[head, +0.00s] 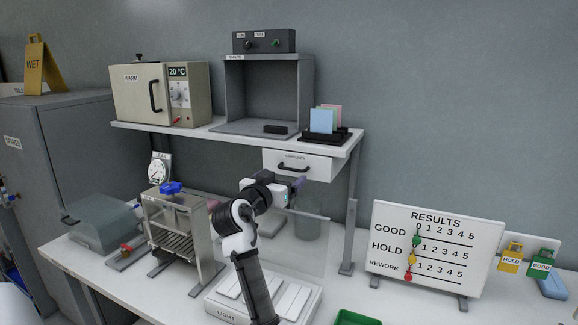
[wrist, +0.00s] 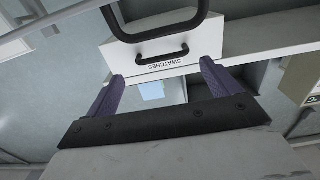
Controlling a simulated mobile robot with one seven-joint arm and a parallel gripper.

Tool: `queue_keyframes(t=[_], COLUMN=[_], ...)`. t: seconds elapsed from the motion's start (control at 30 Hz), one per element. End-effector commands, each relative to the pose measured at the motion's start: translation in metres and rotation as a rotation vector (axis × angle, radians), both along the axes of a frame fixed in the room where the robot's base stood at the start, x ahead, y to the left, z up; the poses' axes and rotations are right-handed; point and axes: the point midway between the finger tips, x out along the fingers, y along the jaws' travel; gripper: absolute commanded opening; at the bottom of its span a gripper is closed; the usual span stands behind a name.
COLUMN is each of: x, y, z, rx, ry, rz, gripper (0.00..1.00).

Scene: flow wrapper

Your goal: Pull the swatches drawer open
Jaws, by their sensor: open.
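The swatches drawer (head: 322,168) is a white, labelled front under the right part of the raised shelf, with a black bar handle (head: 293,168). It looks shut. In the wrist view the drawer front (wrist: 200,45) appears upside down, with its handle (wrist: 162,53) ahead of my fingers. My gripper (head: 299,184) is just below the handle in the head view. In the wrist view my gripper (wrist: 160,72) has its two purple fingers spread wide with nothing between them. The handle seems apart from the fingers; the exact gap is hard to tell.
The shelf (head: 210,132) carries a warming oven (head: 135,95), a grey booth (head: 268,95) and a swatch stand (head: 325,136). A shelf leg (head: 350,220) stands right of the drawer. A clear panel (head: 310,245) is below. A large black loop (wrist: 155,30) crosses the wrist view.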

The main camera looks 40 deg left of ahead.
Motion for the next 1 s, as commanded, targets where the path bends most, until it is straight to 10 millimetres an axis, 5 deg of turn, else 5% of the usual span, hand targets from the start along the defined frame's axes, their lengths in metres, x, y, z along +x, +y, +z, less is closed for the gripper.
queue_keyframes(t=[0.3, 0.7, 1.0], x=[0.046, 0.052, 0.052], y=[0.011, 0.012, 0.012], z=[0.002, 0.0, 0.0], rx=[0.0, 0.0, 0.0], ry=[0.0, 0.0, 0.0], rz=[0.0, 0.001, 0.0], gripper=[0.89, 0.87, 0.48])
